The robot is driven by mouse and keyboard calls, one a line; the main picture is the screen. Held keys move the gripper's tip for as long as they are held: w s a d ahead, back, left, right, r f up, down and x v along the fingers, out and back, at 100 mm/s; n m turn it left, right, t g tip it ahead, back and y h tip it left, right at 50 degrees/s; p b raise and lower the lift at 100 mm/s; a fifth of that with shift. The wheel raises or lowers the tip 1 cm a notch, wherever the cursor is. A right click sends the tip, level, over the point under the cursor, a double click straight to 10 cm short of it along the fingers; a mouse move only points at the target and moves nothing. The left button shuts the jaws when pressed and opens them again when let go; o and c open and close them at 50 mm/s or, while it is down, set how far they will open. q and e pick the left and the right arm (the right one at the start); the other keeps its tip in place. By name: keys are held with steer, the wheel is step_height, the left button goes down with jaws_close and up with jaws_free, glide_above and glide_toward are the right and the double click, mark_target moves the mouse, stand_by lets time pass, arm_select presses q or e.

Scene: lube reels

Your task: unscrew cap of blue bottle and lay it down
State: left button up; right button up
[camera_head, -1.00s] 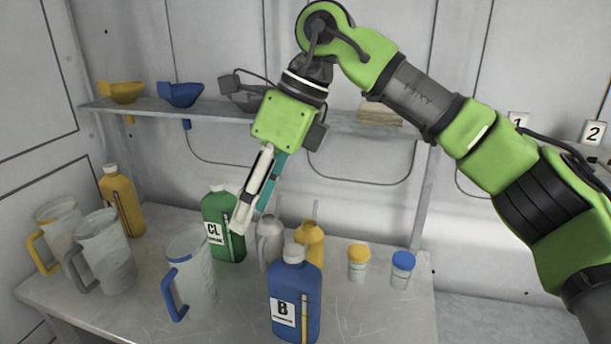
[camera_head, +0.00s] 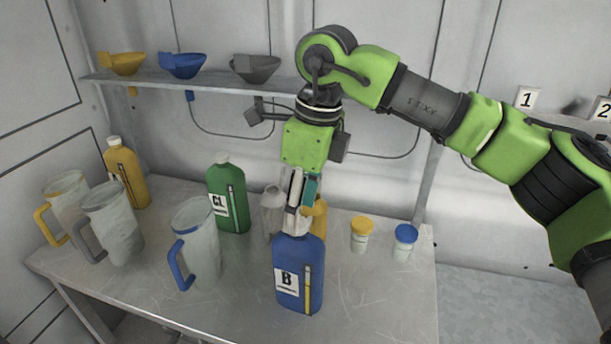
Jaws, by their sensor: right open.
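The blue bottle (camera_head: 299,268) with a "B" label stands upright at the front middle of the metal table (camera_head: 375,300). Its white cap (camera_head: 294,225) is mostly hidden by my right gripper (camera_head: 296,212), which points down right over the bottle's top. The right gripper is open, with its fingertips at the cap; whether they touch it I cannot tell. My left gripper is not in view.
A clear jug with blue handle (camera_head: 197,250) stands left of the bottle, and a green bottle (camera_head: 228,200) behind it. Two small jars (camera_head: 361,236) (camera_head: 404,243) stand right. The front right table is clear.

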steer(key=shift+a+f, duration=0.15)
steer(key=shift+f, duration=0.95)
steer(key=c, duration=1.1)
steer(key=n+p, duration=0.1)
steer(key=n, duration=0.1)
steer(key=shift+w+r+n+g, duration=0.1)
steer(key=shift+n+g, duration=0.2)
steer(key=shift+n, duration=0.1)
steer(key=shift+c, duration=0.2)
steer(key=shift+n+p, duration=0.35)
steer(key=shift+n, duration=0.85)
steer(key=shift+n+g+p, duration=0.3)
steer(key=shift+n+p, duration=0.2)
steer(key=shift+n, duration=0.6)
steer(key=n, duration=0.3)
steer(key=shift+w, duration=0.1)
